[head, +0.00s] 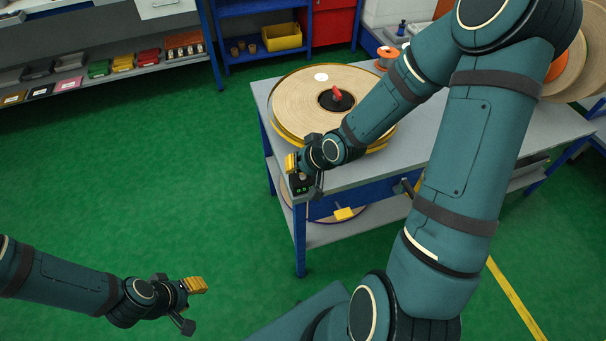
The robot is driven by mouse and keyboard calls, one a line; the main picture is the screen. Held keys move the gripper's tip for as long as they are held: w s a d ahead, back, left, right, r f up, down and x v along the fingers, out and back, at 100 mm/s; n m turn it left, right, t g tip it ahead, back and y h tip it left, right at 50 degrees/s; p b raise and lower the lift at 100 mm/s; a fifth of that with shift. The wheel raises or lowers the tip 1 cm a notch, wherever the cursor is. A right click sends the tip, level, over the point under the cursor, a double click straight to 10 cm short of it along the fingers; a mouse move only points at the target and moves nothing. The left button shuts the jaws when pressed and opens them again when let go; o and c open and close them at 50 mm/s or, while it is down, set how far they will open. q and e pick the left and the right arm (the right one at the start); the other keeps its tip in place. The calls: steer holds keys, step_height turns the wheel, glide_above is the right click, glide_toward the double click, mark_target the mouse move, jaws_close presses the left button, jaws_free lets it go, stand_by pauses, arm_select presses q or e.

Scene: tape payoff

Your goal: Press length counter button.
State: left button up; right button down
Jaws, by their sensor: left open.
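The length counter (302,186) is a small black box with a lit green display, at the near left corner of the workbench. Its button cannot be made out; my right gripper partly covers the counter from above. My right gripper (303,170) is right at the counter, its yellow-padded finger at the counter's upper left. I cannot tell whether it touches the counter or how far apart its fingers are. My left gripper (196,304) is open and empty over the green floor at lower left, well away from the bench.
The grey-topped workbench (440,165) carries a large tape roll (300,98) with a red knob (337,92) at its hub. An orange spool (386,58) stands behind. A yellow-handled item (344,213) is below the bench top. Shelves line the back; the left floor is clear.

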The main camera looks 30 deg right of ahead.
steer(key=shift+f, duration=0.45)
stand_by(0.6)
steer(key=shift+r, duration=0.1)
steer(key=shift+r+p, duration=0.8)
steer(key=shift+p, duration=0.05)
step_height(320, 180, up, 5)
steer(key=p, duration=0.4)
steer(key=shift+p, duration=0.4)
stand_by(0.5)
